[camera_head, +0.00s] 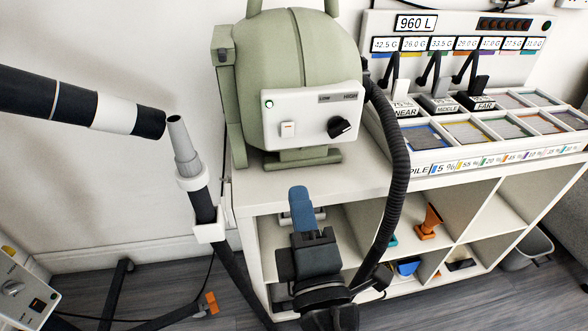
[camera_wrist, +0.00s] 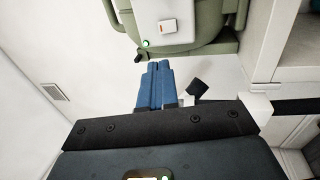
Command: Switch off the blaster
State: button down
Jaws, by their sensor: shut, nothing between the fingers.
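The blaster (camera_head: 290,60) is a rounded green machine on top of the white shelf unit. Its white front panel (camera_head: 312,105) has a green lit lamp (camera_head: 269,104), a small rocker switch (camera_head: 288,130) and a black LOW/HIGH knob (camera_head: 342,127). In the wrist view the switch (camera_wrist: 167,26) is at the top centre, with the green lamp (camera_wrist: 145,43) just below left. My gripper (camera_head: 300,200) is shut and empty, its blue fingers in front of and below the panel, apart from it. The fingers (camera_wrist: 160,80) show at the centre of the wrist view.
A black ribbed hose (camera_head: 395,160) hangs from the blaster's right side, close to my arm. A grey nozzle (camera_head: 183,150) stands in a white holder (camera_head: 210,232) at left. Labelled trays and levers (camera_head: 470,100) fill the shelf top at right. The shelf (camera_head: 490,215) has open cubbies.

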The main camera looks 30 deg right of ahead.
aim_at(283, 125)
jog(key=p+x, duration=0.3)
jog(key=x, duration=0.9)
jog(key=shift+r, duration=0.1)
jog(key=shift+w+d+p, duration=0.2)
jog(key=shift+w+p, duration=0.1)
jog(key=shift+w, duration=0.3)
jog(key=shift+r, duration=0.1)
jog(key=p, duration=0.1)
jog(key=r+p, duration=0.1)
jog(key=p, duration=0.1)
jog(key=shift+w+g, duration=0.2)
jog(key=shift+g, duration=0.1)
jog(key=shift+f+b, duration=0.45)
jog(key=shift+s, duration=0.1)
